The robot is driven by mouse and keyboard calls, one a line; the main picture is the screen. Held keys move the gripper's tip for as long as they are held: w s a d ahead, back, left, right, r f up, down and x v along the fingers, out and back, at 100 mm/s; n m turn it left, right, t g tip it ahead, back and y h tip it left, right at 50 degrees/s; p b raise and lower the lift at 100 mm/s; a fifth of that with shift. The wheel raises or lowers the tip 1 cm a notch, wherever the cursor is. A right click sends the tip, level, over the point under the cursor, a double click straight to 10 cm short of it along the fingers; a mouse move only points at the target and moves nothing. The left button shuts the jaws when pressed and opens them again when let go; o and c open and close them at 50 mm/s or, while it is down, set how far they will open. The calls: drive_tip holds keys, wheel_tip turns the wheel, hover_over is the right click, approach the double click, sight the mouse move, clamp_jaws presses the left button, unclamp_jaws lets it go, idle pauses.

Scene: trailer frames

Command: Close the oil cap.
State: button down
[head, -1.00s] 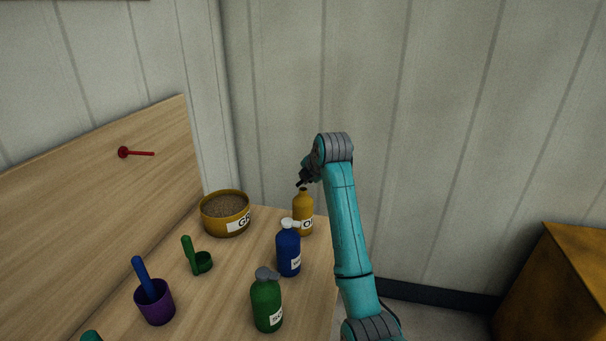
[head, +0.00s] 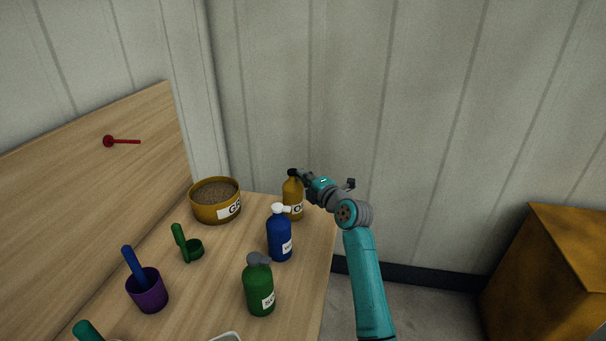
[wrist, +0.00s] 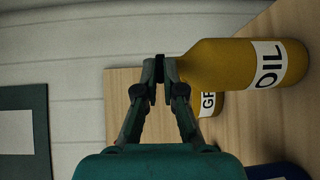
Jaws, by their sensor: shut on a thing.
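The oil bottle (head: 292,200) is yellow-brown with a white label and stands upright at the back right of the wooden table. In the wrist view the bottle (wrist: 225,62) lies sideways in the picture, its "OIL" label readable. A black cap (wrist: 160,66) is at the bottle's mouth, between my fingertips. My gripper (wrist: 160,72) is shut on this cap from the side. In the head view my gripper (head: 299,174) reaches the bottle top from the right. The fingers partly hide the cap, and I cannot tell how tightly it sits on the neck.
A blue bottle (head: 279,240) with a white top stands just in front of the oil bottle, and a green bottle (head: 259,290) nearer. A yellow bowl (head: 205,211) of grain is to the left. A purple cup (head: 148,293) is at front left. A wall is behind.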

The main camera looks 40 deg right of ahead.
drive_tip(key=shift+f, duration=0.25)
drive_tip(key=c, duration=1.3)
unclamp_jaws()
drive_tip(key=s, duration=0.4)
drive_tip(key=s+a, duration=0.1)
drive_tip(key=s, duration=0.7)
drive_tip(key=shift+a+r, duration=0.1)
drive_tip(key=shift+a, duration=0.15)
